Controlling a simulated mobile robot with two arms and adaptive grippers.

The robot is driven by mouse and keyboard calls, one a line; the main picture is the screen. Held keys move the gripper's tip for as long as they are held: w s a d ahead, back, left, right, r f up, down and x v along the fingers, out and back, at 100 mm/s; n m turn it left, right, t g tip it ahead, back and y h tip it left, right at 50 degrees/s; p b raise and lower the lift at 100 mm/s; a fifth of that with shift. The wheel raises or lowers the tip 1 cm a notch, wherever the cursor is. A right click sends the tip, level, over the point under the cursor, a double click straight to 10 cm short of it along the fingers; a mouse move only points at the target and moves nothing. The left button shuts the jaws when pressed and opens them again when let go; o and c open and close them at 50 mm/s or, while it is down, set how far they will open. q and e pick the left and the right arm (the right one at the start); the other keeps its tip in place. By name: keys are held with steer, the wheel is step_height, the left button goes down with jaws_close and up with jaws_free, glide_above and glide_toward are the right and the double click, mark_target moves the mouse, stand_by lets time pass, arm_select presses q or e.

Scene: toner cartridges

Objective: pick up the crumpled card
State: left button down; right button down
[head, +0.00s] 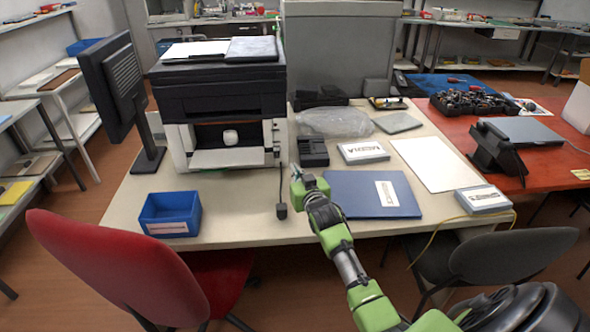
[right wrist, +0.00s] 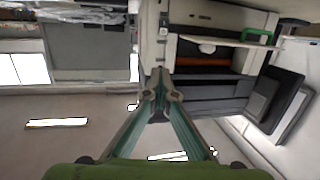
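A small white crumpled piece (head: 230,136), which looks like the crumpled card, sits inside the open front of the printer (head: 222,95). In the right wrist view a pale piece (right wrist: 207,48) shows in the printer's opening. My right gripper (head: 296,172) is over the table's front half, right of the printer and apart from the white piece. In the right wrist view its fingers (right wrist: 163,93) come together at the tips with nothing visible between them. My left gripper is not in view.
A blue bin (head: 170,213) stands front left on the table, near a monitor (head: 118,85). A black charger (head: 312,151), a blue folder (head: 371,194) and a white box (head: 363,152) lie to the right. A red chair (head: 105,265) stands in front.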

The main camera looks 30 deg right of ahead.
steer(key=shift+f, duration=0.15)
steer(key=c, duration=0.6)
jaws_free()
